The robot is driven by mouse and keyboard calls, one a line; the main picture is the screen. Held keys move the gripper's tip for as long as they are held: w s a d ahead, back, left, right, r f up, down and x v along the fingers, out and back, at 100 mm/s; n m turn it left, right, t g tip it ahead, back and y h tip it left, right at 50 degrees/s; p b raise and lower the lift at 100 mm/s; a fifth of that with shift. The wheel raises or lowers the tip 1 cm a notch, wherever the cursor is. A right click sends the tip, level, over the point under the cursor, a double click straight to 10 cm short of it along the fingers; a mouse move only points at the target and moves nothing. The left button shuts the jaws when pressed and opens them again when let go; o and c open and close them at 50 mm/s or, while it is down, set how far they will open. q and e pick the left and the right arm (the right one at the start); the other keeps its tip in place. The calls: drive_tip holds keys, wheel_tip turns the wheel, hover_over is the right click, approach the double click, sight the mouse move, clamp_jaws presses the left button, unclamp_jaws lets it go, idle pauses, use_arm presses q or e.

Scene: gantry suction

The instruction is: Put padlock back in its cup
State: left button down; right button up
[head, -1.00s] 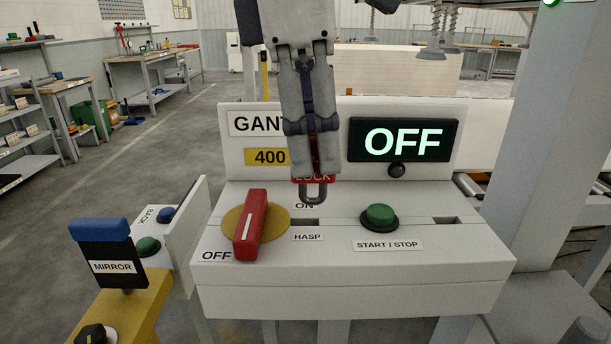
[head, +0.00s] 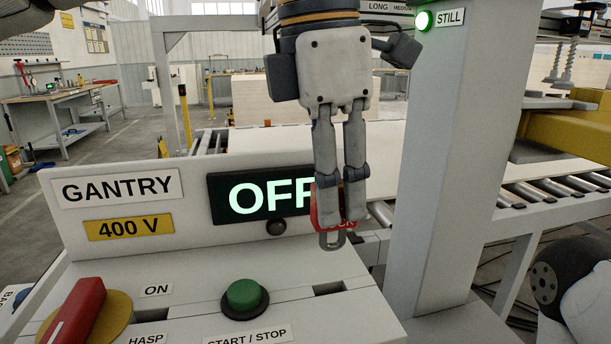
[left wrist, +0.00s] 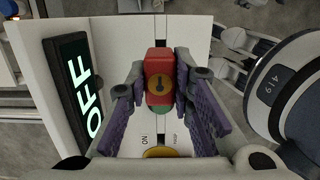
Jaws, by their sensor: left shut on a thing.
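The red padlock (head: 322,207) with a grey shackle hangs in my left gripper (head: 344,214), shackle down in the head view. My left gripper is shut on it, with one finger on each side. The padlock is in the air near the right end of the control panel, to the right of the OFF display. In the left wrist view, the padlock (left wrist: 160,72) shows its keyhole face between the fingers of my left gripper (left wrist: 161,82). I see no cup in either view.
The control panel (head: 190,295) carries a red rotary switch (head: 78,312), a green start/stop button (head: 244,295) and the OFF display (head: 262,197). A grey post (head: 428,170) stands close right of my left gripper. A roller conveyor (head: 540,192) lies behind.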

sight(330, 251)
use_arm(q)
drive_tip(key=shift+w+d, duration=0.15)
drive_tip(key=shift+s+a, duration=0.25)
drive_tip(key=shift+s, duration=0.1)
drive_tip(key=shift+w+f, duration=0.1)
drive_tip(key=shift+f, duration=1.85)
drive_tip(key=shift+f, duration=2.05)
drive_tip(key=c, duration=1.3)
unclamp_jaws()
drive_tip(key=r, duration=0.4)
drive_tip(key=a+r, duration=0.1)
drive_tip(key=r, duration=0.6)
drive_tip(key=shift+s+a+r, duration=0.15)
drive_tip(key=shift+s+r, duration=0.1)
drive_tip(key=shift+r, duration=0.15)
